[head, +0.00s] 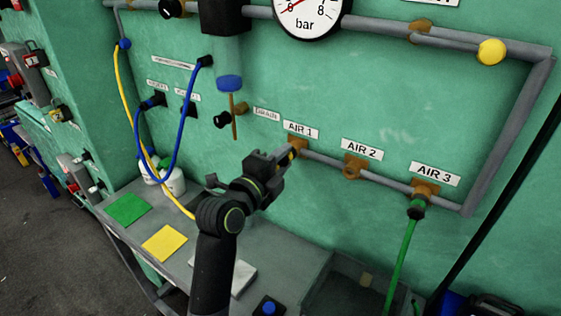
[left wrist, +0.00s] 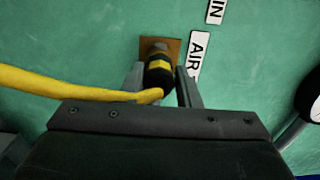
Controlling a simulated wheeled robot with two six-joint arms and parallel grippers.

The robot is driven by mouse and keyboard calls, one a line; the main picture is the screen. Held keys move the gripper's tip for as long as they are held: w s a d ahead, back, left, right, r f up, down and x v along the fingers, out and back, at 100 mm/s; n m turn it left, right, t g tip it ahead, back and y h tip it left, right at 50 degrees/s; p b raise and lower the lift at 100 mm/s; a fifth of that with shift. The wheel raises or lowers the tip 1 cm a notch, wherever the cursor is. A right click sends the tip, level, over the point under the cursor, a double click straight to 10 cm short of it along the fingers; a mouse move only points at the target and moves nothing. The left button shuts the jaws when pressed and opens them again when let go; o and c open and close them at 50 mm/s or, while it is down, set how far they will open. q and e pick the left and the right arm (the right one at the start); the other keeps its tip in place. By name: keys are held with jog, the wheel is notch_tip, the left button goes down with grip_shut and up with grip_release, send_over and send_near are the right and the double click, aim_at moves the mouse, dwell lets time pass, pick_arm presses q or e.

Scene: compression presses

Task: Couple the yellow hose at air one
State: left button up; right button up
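My left gripper (head: 285,158) is raised at the wall just below the AIR 1 label (head: 301,129). It is shut on the black-and-yellow end of the yellow hose (left wrist: 158,75), which sits between the two fingers in the left wrist view. The brass AIR 1 port (head: 298,143) is right at the fingertips; its plate (left wrist: 172,46) shows behind the hose end. I cannot tell whether the end touches the port or is inside it. The yellow hose (head: 124,95) hangs from the upper left wall and passes behind my left arm. My right gripper is not in view.
AIR 2 (head: 354,167) is a bare brass port. A green hose (head: 402,255) hangs from AIR 3. A blue hose (head: 184,125) loops at left. Below are a grey bench with a green mat (head: 127,208) and a yellow mat (head: 165,243), and an open bin at right.

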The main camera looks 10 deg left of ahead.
pick_arm(q)
jog(key=o, duration=0.4)
jog(key=shift+w+d, duration=0.1)
jog(key=shift+w, duration=0.05)
jog(key=shift+s+a+f, duration=0.15)
jog(key=shift+s+a, duration=0.1)
jog(key=shift+s, duration=0.25)
jog(key=shift+p+v, duration=1.4)
jog(key=shift+v, duration=6.8)
